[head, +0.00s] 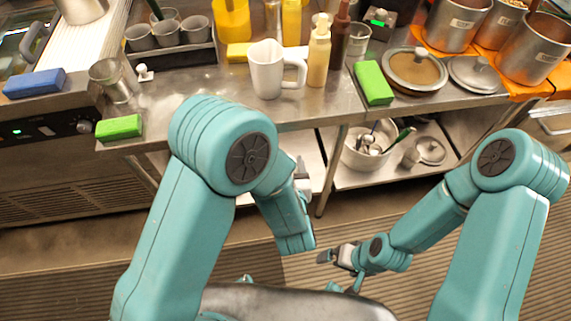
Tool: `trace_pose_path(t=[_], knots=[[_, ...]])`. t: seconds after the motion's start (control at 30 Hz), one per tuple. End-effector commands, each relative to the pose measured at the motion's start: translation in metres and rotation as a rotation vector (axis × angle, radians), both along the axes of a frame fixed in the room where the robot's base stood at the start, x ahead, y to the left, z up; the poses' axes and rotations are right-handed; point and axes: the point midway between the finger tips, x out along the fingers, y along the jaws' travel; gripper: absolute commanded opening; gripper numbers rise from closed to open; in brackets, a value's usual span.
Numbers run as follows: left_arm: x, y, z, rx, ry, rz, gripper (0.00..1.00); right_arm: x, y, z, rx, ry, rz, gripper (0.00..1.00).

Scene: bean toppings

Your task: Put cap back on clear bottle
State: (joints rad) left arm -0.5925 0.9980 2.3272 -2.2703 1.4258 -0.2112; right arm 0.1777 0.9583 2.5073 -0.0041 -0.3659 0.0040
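A clear, empty-looking vessel (114,82) leans at the left of the steel counter; I cannot tell for sure whether it is the clear bottle. A small white piece with a knob (145,73), possibly a cap, sits just right of it, apart from it. My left gripper (302,178) is partly hidden behind my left arm, in front of the counter's edge. My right gripper (327,256) is low over the floor, in front of the counter and far from these things. Nothing is seen in either gripper, and their finger openings are too small to make out.
A white pitcher (266,70), cream bottle (319,58) and brown bottle (340,32) stand mid-counter. Green sponges (373,82) lie near the front edge. A lidded pan (415,70) and metal pots (535,48) fill the right. A bowl (366,150) sits on the lower shelf.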

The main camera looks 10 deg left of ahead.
Motion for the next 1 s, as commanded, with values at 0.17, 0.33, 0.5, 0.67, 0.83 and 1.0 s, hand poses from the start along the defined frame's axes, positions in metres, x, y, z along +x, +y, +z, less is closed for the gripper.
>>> trace_pose_path(t=[0.17,0.33,0.5,0.67,0.83,1.0], knots=[[0.001,0.002,0.002,-0.002,-0.004,0.005,0.0,0.001,0.0,0.0,0.0,-0.001,0.003,1.0],[0.001,0.046,0.007,-0.002,-0.002,0.092,0.0,0.001,0.0,0.0,0.0,-0.002,0.005,1.0],[-0.007,0.111,0.015,-0.004,-0.002,0.219,0.0,0.001,0.0,0.0,0.0,-0.003,0.005,1.0],[-0.017,0.146,0.019,0.0,-0.002,0.29,0.0,0.001,0.0,0.0,0.0,-0.002,0.006,1.0],[-0.019,0.152,0.02,0.0,-0.002,0.302,0.0,0.001,0.0,0.0,0.0,-0.003,0.005,1.0],[-0.018,0.151,0.019,0.0,-0.002,0.301,0.0,0.001,0.0,0.0,0.0,-0.003,0.005,0.84]])
